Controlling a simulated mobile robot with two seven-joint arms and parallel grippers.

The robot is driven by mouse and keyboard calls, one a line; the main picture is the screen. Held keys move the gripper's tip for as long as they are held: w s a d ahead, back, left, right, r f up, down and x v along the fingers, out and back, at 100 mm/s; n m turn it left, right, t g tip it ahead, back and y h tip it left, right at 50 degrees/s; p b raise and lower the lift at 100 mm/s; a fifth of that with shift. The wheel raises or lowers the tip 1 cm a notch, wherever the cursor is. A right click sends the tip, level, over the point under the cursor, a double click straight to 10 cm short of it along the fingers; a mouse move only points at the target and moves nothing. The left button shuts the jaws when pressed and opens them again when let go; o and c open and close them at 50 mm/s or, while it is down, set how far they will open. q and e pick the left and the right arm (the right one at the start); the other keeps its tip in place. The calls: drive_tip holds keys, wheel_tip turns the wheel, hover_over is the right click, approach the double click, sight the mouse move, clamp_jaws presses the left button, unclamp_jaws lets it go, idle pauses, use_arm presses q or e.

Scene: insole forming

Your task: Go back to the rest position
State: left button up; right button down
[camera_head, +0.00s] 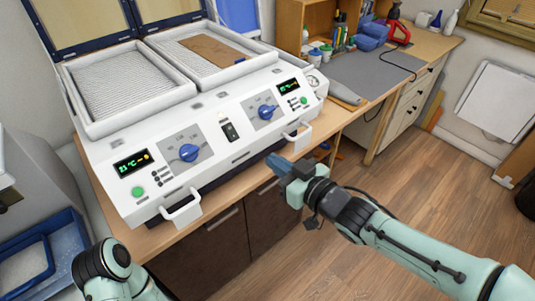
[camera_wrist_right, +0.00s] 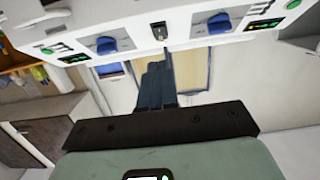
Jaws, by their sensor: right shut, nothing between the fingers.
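The white forming machine (camera_head: 218,128) stands on the wooden counter with two trays on top. My right gripper (camera_head: 277,163) is shut and empty in front of the machine's right half, close to the right front handle (camera_head: 300,137). In the right wrist view its blue fingers (camera_wrist_right: 155,84) are together, with the machine's front panel (camera_wrist_right: 180,30) showing along the top. A brown flat sheet (camera_head: 212,49) lies in the right tray. My left arm shows only partly at the bottom left, and its gripper is not in view.
The machine has blue knobs (camera_head: 189,152) and another front handle (camera_head: 182,212) on the left. A blue bin (camera_head: 30,262) stands at the lower left. A desk with a grey mat (camera_head: 372,75) is at the back right. The wooden floor (camera_head: 450,195) at the right is clear.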

idle(0.5)
drive_tip(key=s+d+f+m+g+h, duration=0.1)
drive_tip(key=d+f+m+g+h, duration=0.15)
drive_tip(key=f, duration=1.35)
drive_tip(key=s+d+f+m+g+h, duration=0.1)
drive_tip(key=f+m+g+h, duration=0.15)
drive_tip(key=f, duration=1.25)
drive_tip(key=s+d+f+m+g, duration=0.1)
drive_tip(key=s+f+m+g, duration=0.2)
drive_tip(key=s+f, duration=0.8)
drive_tip(key=s+d+f+m+g+h, duration=0.1)
drive_tip(key=s+f+m+g, duration=0.2)
drive_tip(key=s+f, duration=0.9)
drive_tip(key=s+g, duration=0.2)
drive_tip(key=g, duration=0.1)
drive_tip(key=shift+s+d, duration=0.4)
